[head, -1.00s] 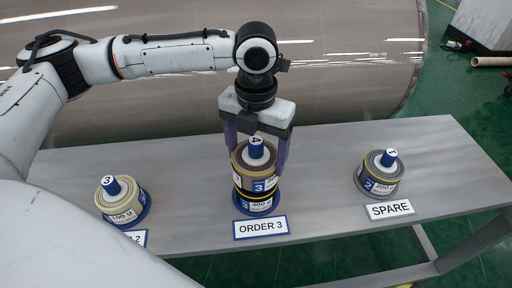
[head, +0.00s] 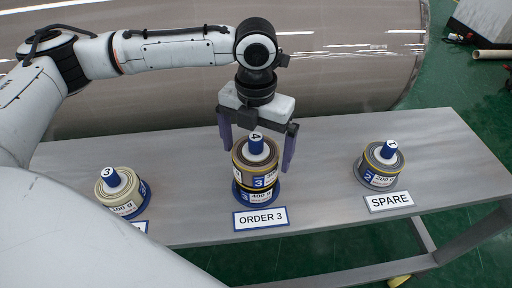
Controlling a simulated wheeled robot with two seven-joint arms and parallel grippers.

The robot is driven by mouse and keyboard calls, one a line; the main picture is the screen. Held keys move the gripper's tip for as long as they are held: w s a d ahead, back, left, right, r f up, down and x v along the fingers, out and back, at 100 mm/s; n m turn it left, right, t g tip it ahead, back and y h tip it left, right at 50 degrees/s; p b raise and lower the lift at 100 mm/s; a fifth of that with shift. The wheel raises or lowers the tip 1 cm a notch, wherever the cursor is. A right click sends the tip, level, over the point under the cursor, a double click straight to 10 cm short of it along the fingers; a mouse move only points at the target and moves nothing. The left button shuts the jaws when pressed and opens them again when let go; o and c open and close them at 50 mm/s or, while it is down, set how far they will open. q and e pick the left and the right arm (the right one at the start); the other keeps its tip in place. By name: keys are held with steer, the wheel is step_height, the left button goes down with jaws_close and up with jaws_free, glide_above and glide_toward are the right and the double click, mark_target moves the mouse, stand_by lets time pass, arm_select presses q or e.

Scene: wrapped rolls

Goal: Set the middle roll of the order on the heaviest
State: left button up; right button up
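A stack of two wrapped rolls stands on a blue peg base behind the ORDER 3 sign (head: 261,219). Its upper roll (head: 250,165) is brown-grey with a label showing a 3. The lower roll (head: 262,195) reads 400 g, and the blue peg top (head: 256,142) shows a 4. My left gripper (head: 256,158) is open above and around the stack's top, one finger on each side, apart from the roll. A cream roll (head: 120,195) marked 100 g sits on a peg at the left. A grey roll (head: 378,172) marked 200 g sits on the SPARE peg. My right gripper is out of view.
The SPARE sign (head: 389,201) lies before the right peg. The grey table (head: 325,165) is clear between the pegs. A large metallic cylinder (head: 340,70) lies behind the table. My white arm parts cover the lower left and part of another sign.

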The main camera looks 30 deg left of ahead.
arm_select(q)
step_height(320, 180, up, 10)
steer(key=shift+r, duration=0.2)
stand_by(0.4)
stand_by(0.5)
